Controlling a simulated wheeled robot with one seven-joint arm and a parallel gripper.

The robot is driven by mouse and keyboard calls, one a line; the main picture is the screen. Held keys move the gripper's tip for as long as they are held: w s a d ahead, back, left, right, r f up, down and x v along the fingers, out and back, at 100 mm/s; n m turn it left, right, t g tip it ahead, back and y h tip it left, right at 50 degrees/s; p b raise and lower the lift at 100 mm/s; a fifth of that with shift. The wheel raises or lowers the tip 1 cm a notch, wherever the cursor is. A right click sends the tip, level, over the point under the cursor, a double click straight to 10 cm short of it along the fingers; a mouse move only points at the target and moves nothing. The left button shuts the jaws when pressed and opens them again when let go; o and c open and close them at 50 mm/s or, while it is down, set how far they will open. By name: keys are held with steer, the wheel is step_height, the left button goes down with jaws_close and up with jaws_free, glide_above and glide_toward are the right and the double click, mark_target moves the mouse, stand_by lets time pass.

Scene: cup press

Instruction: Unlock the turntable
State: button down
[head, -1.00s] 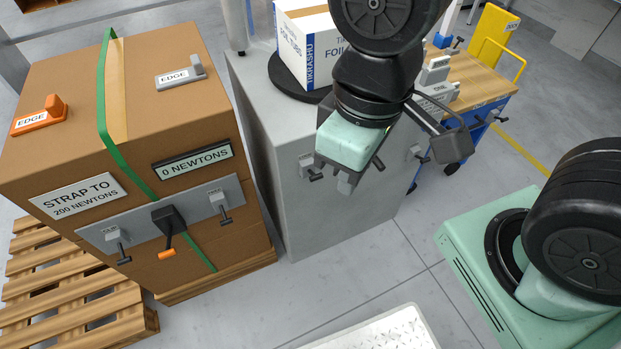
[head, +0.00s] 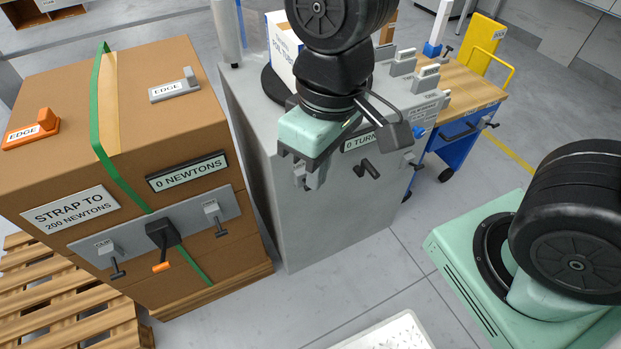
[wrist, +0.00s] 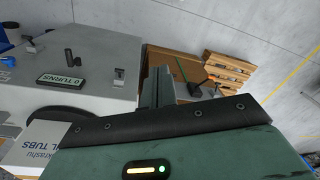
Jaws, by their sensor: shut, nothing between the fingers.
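The turntable (head: 271,84) is a dark round disc on top of the grey cabinet (head: 255,130), under a white box (head: 279,50); its dark edge also shows in the wrist view (wrist: 75,112). On the cabinet's front are a "0 TURNS" display, a dark crank (head: 368,168) and small grey latches with dark handles. The left latch shows in the wrist view (wrist: 119,78), close beside my fingers; in the head view my gripper largely covers it. My gripper (head: 312,180) is shut and empty, in front of the cabinet's left part. Whether it touches the latch I cannot tell.
A wood-topped blue cart (head: 450,90) stands at the right. Grey floor is open in front of the cabinet.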

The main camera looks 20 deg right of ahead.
steer(key=w+d+f+m+b, duration=0.1)
steer(key=w+d+f+m, duration=0.1)
steer(key=w+f, duration=0.2)
steer(key=w+d+f+m+t+b, duration=0.1)
steer(key=w+f, duration=0.3)
steer(key=w, duration=0.5)
steer(key=w+d+f+m+h+b, duration=0.1)
steer(key=w+d+f+m, duration=0.1)
steer(key=w+d+f, duration=0.2)
steer(key=w, duration=0.3)
steer(key=shift+m+t, duration=0.3)
steer(key=shift+m, duration=0.1)
steer(key=shift+w+f, duration=0.1)
steer(key=shift+f, duration=0.05)
steer(key=f, duration=0.6)
steer(key=w+f, duration=0.1)
steer(key=f, duration=0.3)
steer(key=shift+w+b, duration=0.1)
steer(key=shift+b, duration=0.25)
steer(key=shift+s+f, duration=0.7)
steer(key=shift+f, duration=0.15)
steer(key=shift+s+f, duration=0.45)
steer(key=shift+f, duration=0.15)
